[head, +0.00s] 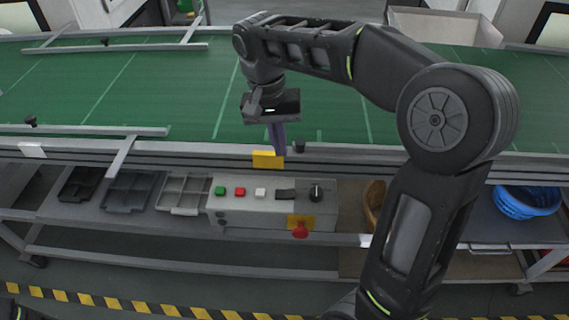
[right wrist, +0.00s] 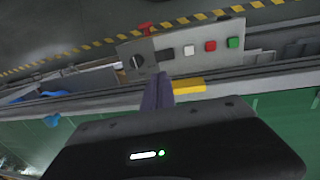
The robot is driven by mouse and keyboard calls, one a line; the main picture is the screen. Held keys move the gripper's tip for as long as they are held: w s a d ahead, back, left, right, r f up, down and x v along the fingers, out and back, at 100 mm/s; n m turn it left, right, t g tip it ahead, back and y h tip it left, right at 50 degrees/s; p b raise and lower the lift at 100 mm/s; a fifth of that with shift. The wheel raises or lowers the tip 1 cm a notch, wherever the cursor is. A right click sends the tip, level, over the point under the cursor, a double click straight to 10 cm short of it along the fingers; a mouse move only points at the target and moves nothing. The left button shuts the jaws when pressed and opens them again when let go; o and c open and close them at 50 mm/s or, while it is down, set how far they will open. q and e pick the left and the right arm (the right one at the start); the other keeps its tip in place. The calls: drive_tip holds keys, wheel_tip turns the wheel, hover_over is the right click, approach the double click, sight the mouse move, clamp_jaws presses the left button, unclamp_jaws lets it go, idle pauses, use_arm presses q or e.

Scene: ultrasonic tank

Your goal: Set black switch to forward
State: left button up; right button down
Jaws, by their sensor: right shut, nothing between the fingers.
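The black rotary switch (head: 316,192) sits at the right end of a grey control panel (head: 258,209), right of a green button (head: 219,191), a red button (head: 240,192), a white button (head: 261,193) and a dark rectangle. In the right wrist view the switch (right wrist: 137,62) shows as a round knob; its setting is too small to read. My right gripper (head: 277,152) points down over the conveyor's front rail, above and left of the switch and apart from it. Its fingers are shut and empty; they also show in the right wrist view (right wrist: 157,92).
A green conveyor belt (head: 180,85) with grey rails lies behind the panel. A red emergency knob (head: 300,230) juts from the panel's front. Grey trays (head: 184,193) stand left of it, a blue basket (head: 527,201) far right. A yellow tag (head: 267,160) is on the rail.

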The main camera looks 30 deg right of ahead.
drive_tip(key=b, duration=0.7)
hover_over(290, 193)
drive_tip(key=f, duration=0.5)
drive_tip(key=a+f, duration=0.1)
drive_tip(key=f, duration=0.2)
drive_tip(key=shift+w+f, duration=0.15)
drive_tip(key=shift+w, duration=0.25)
drive_tip(key=f, duration=0.1)
drive_tip(key=f+p, duration=0.1)
drive_tip(key=f, duration=0.2)
drive_tip(key=shift+s+d+f, duration=0.2)
drive_tip(key=shift+d, duration=0.15)
drive_tip(key=shift+f, duration=0.4)
drive_tip(key=shift+f, duration=0.1)
